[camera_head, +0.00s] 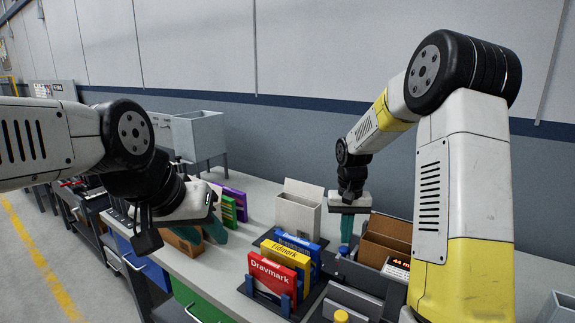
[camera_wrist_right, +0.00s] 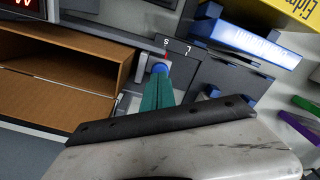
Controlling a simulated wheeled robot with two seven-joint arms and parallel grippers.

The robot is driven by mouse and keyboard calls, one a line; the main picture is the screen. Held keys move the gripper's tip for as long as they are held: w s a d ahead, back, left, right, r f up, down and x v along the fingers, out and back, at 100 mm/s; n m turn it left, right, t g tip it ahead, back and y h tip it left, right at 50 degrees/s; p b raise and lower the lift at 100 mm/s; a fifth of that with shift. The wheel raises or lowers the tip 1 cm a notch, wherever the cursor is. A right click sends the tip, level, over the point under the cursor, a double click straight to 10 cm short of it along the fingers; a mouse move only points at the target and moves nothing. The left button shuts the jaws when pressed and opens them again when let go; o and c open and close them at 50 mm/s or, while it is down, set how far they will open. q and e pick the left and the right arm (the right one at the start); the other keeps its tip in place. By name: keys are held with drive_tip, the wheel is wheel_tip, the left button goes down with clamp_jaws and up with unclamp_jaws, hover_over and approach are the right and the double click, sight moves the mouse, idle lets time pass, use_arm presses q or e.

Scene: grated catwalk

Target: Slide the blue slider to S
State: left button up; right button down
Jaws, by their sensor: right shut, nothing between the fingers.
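The blue slider (camera_wrist_right: 160,68) shows as a small blue knob just past the tips of my right gripper (camera_wrist_right: 158,80) in the right wrist view. It lies close to the letter S and a red mark, with the letter L further right on the dark label strip (camera_wrist_right: 180,48). In the head view the slider (camera_head: 343,251) is a blue spot directly below my right gripper (camera_head: 346,240). The right gripper's teal fingers are together and point down at the knob; whether they touch it is unclear. My left gripper (camera_head: 203,238) hangs with its teal fingers apart over the bench's left side.
A red box (camera_head: 275,275), yellow box (camera_head: 284,258) and blue box (camera_head: 298,245) stand in a rack left of the slider. A brown open box (camera_head: 385,240) stands right of it, a pale open box (camera_head: 298,212) behind. A yellow knob (camera_head: 341,316) is in front.

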sight(346, 249)
drive_tip(key=shift+f, duration=1.05)
drive_tip(key=shift+s+d, duration=0.15)
drive_tip(key=shift+d, duration=0.1)
idle(0.4)
drive_tip(key=shift+r, duration=0.1)
drive_tip(key=shift+r, duration=2.9)
drive_tip(key=shift+s+r, duration=0.1)
drive_tip(key=shift+r, duration=0.15)
drive_tip(key=s+a+r+t, duration=0.1)
drive_tip(key=s+r, duration=0.3)
drive_tip(key=s, duration=0.4)
drive_tip(key=s+r+n+t+y, duration=0.1)
drive_tip(key=s+r+t, duration=0.2)
drive_tip(key=s, duration=0.5)
drive_tip(key=s+a+r+t+y, duration=0.1)
drive_tip(key=s+r+t, duration=0.1)
drive_tip(key=s+r, duration=0.3)
drive_tip(key=s, duration=0.2)
drive_tip(key=shift+s+a+r, duration=0.35)
drive_tip(key=shift+s+r, duration=0.05)
